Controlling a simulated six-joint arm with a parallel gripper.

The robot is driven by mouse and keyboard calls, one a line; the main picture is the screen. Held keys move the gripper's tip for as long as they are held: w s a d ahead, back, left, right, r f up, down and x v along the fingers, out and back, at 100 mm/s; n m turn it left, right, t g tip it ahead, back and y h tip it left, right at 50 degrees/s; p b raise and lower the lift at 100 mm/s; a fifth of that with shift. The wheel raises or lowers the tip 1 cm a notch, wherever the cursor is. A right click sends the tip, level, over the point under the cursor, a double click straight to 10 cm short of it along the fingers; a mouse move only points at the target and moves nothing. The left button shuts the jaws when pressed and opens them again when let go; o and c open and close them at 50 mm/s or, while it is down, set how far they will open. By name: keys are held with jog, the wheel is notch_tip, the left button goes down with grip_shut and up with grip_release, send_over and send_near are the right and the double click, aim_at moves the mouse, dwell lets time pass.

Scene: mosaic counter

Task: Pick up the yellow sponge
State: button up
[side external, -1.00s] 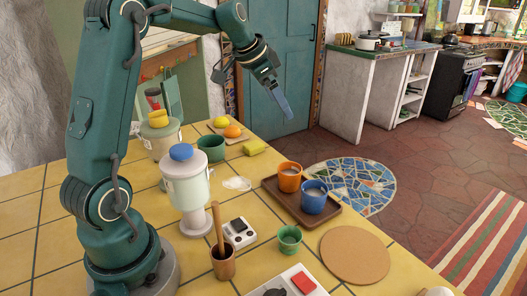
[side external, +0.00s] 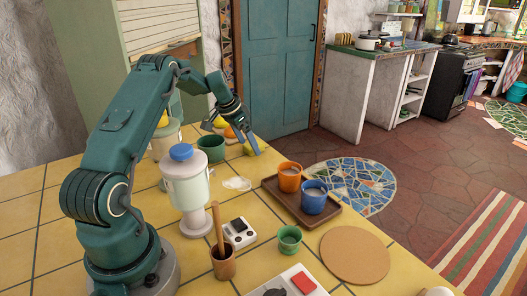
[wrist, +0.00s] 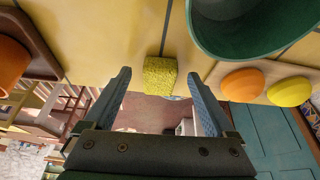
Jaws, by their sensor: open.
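The yellow sponge (wrist: 160,77) lies on the tiled counter, near its far edge. In the wrist view it shows between and just beyond the two blue fingertips, with room on both sides. In the side view the sponge (side external: 247,150) is partly hidden behind the fingers. My gripper (side external: 255,149) is open and empty, pointing down at the sponge, and it also shows in the wrist view (wrist: 158,74). I cannot tell whether the fingers touch the sponge.
A green bowl (side external: 210,149) stands left of the sponge, with an orange fruit (wrist: 243,84) and a yellow fruit (wrist: 289,92) nearby. A brown tray (side external: 283,205) holds an orange cup (side external: 289,178) and a blue cup (side external: 313,197). A blender-like jar (side external: 188,186) stands nearer my base.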

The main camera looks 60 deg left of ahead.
aim_at(248, 146)
jog(key=shift+f, duration=0.2)
jog(key=c, duration=1.4)
notch_tip(248, 146, up, 10)
jog(key=shift+r, duration=0.1)
